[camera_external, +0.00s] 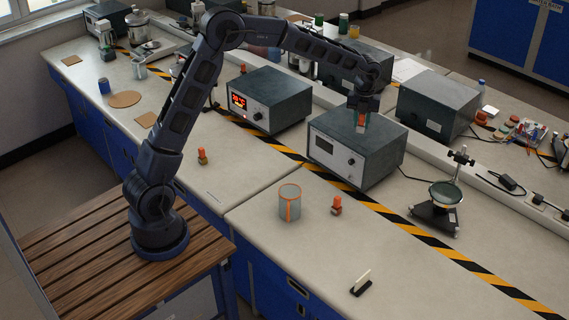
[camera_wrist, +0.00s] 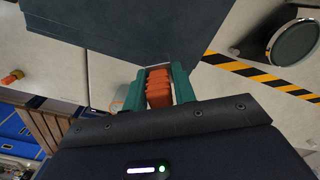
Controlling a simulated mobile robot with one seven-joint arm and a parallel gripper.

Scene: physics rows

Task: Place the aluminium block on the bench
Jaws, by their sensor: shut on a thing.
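My gripper (camera_external: 361,111) is shut on an orange ribbed piece (camera_external: 361,121), above the dark instrument box with a display (camera_external: 358,146). In the wrist view the piece (camera_wrist: 159,90) sits between my teal fingers (camera_wrist: 157,78), with a pale part at its far end. I cannot tell whether its lower end touches the box top, and no bare aluminium surface shows clearly on it. The grey bench (camera_external: 245,175) spreads below and around; its pale top also shows in the wrist view (camera_wrist: 110,75).
Two small orange-topped pieces (camera_external: 337,206) (camera_external: 202,157) and a clear orange-rimmed beaker (camera_external: 290,204) stand on the bench. A second box with a red display (camera_external: 270,99) stands to the left. A stand with a round plate (camera_external: 445,193) is at right.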

